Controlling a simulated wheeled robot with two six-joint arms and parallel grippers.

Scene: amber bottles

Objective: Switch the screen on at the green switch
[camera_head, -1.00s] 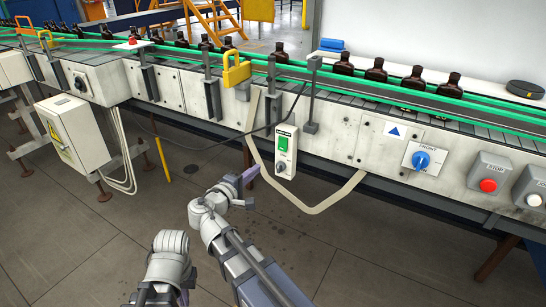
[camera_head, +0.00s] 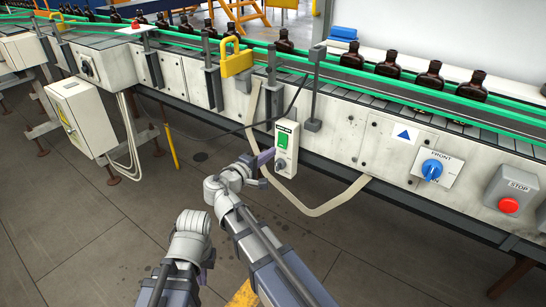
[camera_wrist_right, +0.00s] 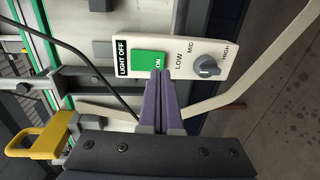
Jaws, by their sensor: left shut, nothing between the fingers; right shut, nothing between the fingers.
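The green switch (camera_head: 284,140) is on a small white control panel on the side of the conveyor. In the right wrist view the green switch (camera_wrist_right: 148,61) carries the word ON, beside a label that seems to read LIGHT OFF. My right gripper (camera_head: 265,157) is shut and empty, just below and left of the switch. In the wrist view its purple fingertips (camera_wrist_right: 159,74) overlap the switch's edge by ON; I cannot tell whether they touch. My left gripper (camera_head: 206,266) is shut and empty, low over the floor. I see no screen.
A grey dial (camera_head: 280,166) sits under the switch, marked LOW, MID, HIGH. A yellow padlock (camera_head: 236,62) is up left. A blue knob (camera_head: 432,169) and red stop button (camera_head: 509,205) are right. Brown bottles (camera_head: 388,64) stand on the conveyor.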

